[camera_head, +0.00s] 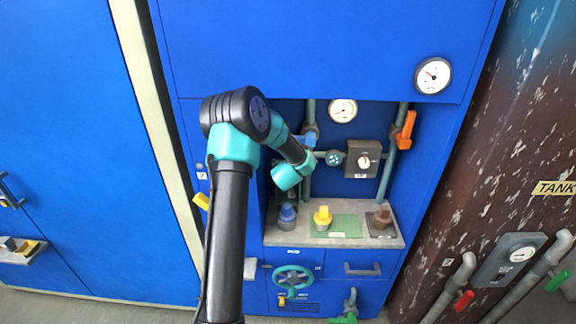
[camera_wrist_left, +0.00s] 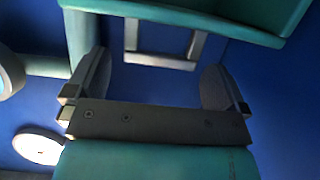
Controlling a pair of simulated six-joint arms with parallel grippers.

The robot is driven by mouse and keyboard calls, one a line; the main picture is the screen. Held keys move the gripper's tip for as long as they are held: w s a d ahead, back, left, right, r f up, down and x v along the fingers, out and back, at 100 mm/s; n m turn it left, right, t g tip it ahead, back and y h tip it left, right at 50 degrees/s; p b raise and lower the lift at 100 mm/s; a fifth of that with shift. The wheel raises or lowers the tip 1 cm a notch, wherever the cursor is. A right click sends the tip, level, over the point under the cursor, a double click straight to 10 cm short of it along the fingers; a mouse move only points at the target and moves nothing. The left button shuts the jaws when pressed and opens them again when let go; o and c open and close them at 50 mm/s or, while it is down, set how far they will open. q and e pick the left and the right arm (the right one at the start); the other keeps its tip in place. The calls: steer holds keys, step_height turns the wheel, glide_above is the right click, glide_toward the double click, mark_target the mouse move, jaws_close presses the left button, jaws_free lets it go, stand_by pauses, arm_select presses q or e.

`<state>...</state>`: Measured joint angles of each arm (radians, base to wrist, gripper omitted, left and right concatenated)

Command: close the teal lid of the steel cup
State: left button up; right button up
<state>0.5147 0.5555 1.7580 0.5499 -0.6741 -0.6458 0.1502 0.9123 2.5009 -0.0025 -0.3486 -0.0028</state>
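I cannot pick out a steel cup with a teal lid for certain in either view. My left arm rises from the bottom of the head view and bends toward the open bay in the blue cabinet. Its teal wrist is in front of the bay's left side, and its fingers cannot be made out there. In the left wrist view my left gripper (camera_wrist_left: 155,66) is open, with its two grey fingers wide apart and nothing between them. A grey U-shaped bracket (camera_wrist_left: 160,60) shows beyond the fingertips. A teal surface of unclear identity (camera_wrist_left: 250,22) crosses the top. My right gripper is not in view.
A ledge (camera_head: 290,240) carries a blue knob (camera_head: 287,213), a yellow knob (camera_head: 322,216) and a brown knob (camera_head: 381,216). Pipes, a round teal fitting (camera_head: 334,157) and a grey box (camera_head: 362,158) fill the bay. A teal handwheel (camera_head: 292,269) is below. A rusty tank (camera_head: 470,130) stands right.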

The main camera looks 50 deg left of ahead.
arm_select(q)
steer(key=c, duration=1.3)
steer(key=shift+o, duration=0.2)
steer(key=shift+d, duration=0.1)
